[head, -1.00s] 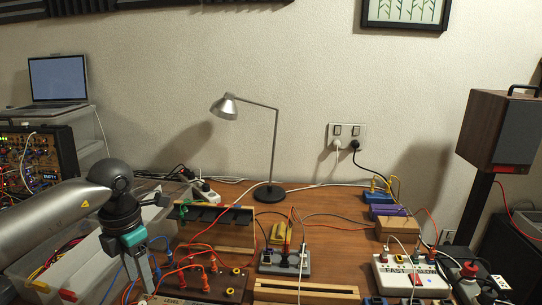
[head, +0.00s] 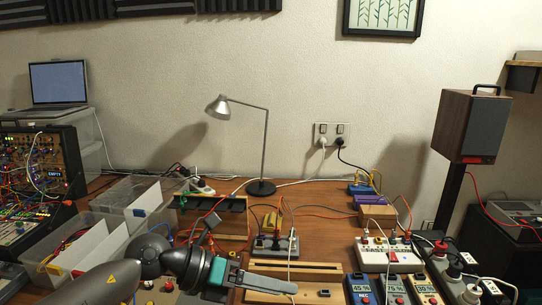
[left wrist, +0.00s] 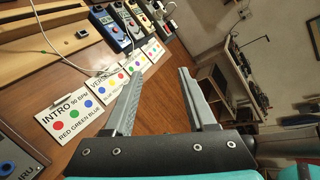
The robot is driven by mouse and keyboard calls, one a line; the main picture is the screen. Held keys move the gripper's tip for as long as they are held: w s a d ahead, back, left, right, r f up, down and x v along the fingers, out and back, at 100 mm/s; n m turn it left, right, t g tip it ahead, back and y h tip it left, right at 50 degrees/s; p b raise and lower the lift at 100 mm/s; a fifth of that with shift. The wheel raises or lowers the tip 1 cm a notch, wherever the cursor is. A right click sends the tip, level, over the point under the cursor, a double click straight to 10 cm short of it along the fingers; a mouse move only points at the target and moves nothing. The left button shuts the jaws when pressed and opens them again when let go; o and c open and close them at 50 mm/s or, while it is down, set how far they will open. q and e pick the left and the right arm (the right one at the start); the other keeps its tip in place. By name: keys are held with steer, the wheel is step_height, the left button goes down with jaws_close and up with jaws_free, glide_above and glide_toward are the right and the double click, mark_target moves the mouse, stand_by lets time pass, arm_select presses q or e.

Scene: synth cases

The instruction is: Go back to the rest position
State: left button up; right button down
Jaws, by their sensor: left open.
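My left gripper (head: 292,287) is low in the head view, its grey fingers pointing right across the front of the bench. It holds nothing. In the left wrist view its two fingers (left wrist: 160,76) stand apart with bare brown wood between them. A card reading INTRO 90 BPM (left wrist: 70,116) lies beside the left finger in that view, apart from it as far as I can tell. The arm hides part of the bench front in the head view. My right gripper is in neither view.
A desk lamp (head: 264,150) stands at the back. A white power strip (head: 390,255) and several labelled blocks (head: 361,290) crowd the right front. Clear plastic bins (head: 88,242) stand at left. A speaker (head: 470,125) stands at far right.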

arm_select(q)
steer(key=d+r+n+t+h, duration=0.4)
steer(key=r+n+t+h, duration=0.15)
steer(key=r, duration=0.25)
steer(key=w+a+r+n+t+y, duration=0.3)
steer(key=a+n+t+y, duration=0.25)
steer(key=n+t, duration=0.6)
steer(key=s+a+f+n+g+y, duration=0.3)
steer(key=a+f+n+g+y, duration=0.1)
steer(key=a+f+n+y, duration=1.2)
steer(key=s+f+n+g+h, duration=0.1)
steer(key=s+f+n+g, duration=0.1)
steer(key=s+f+g, duration=0.35)
steer(key=s+d+f+n+g+h, duration=0.1)
steer(key=s+f+n+g, duration=0.15)
steer(key=s, duration=0.65)
steer(key=s+f+n+g+h, duration=0.1)
steer(key=s+f+n+g, duration=0.2)
steer(key=s+f, duration=0.35)
step_height(320, 180, down, 21)
steer(key=s+g, duration=0.2)
steer(key=s, duration=0.1)
steer(key=s+a+f, duration=0.2)
steer(key=s+f, duration=1.1)
steer(key=s, duration=0.2)
steer(key=shift+a+f+m+g, duration=0.25)
steer(key=shift+a+m+g, duration=0.1)
steer(key=shift+m+g, duration=0.1)
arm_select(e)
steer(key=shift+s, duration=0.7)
